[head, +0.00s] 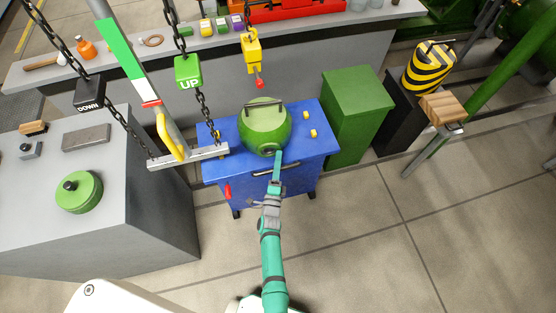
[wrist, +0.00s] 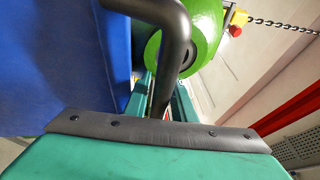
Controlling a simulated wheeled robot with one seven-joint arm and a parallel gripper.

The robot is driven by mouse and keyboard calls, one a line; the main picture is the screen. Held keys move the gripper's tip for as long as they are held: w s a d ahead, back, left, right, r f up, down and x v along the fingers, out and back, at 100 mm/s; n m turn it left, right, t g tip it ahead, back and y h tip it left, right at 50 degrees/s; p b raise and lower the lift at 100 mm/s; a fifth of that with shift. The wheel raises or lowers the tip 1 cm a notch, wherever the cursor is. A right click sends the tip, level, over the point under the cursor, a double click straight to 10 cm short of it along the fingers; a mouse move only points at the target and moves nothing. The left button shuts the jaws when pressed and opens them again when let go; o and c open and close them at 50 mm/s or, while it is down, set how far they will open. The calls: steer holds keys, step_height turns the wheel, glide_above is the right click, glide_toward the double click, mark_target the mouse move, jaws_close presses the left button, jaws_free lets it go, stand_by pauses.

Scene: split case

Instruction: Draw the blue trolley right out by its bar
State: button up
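The blue trolley (head: 222,170) stands on dark feet against the grey bench, with a dark bar (head: 290,167) along its upper front. In the wrist view its blue side (wrist: 60,60) fills the left, and the bent grey bar (wrist: 170,35) runs down between my fingers. My gripper (head: 277,158) reaches the middle of the bar from the front; its teal fingers (wrist: 163,95) lie on both sides of the bar. Whether they press on it cannot be told. A round green case (head: 265,128) with a dark handle sits on the trolley top; it also shows in the wrist view (wrist: 207,30).
A green cabinet (head: 355,110) stands close at the trolley's right. A grey block (head: 150,225) with a green lid (head: 78,192) is at left. Chains with UP (head: 188,72) and DOWN (head: 89,94) blocks and a metal beam (head: 190,157) hang nearby. The floor (head: 370,250) in front is clear.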

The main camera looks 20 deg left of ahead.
jaws_close()
steer(key=s+d, duration=0.2)
steer(key=s, duration=0.1)
steer(key=shift+s+d, duration=0.2)
steer(key=shift+s, duration=0.05)
jaws_free()
steer(key=v, duration=1)
steer(key=shift+s, duration=0.3)
steer(key=shift+d+f, duration=0.1)
steer(key=shift+d, duration=0.05)
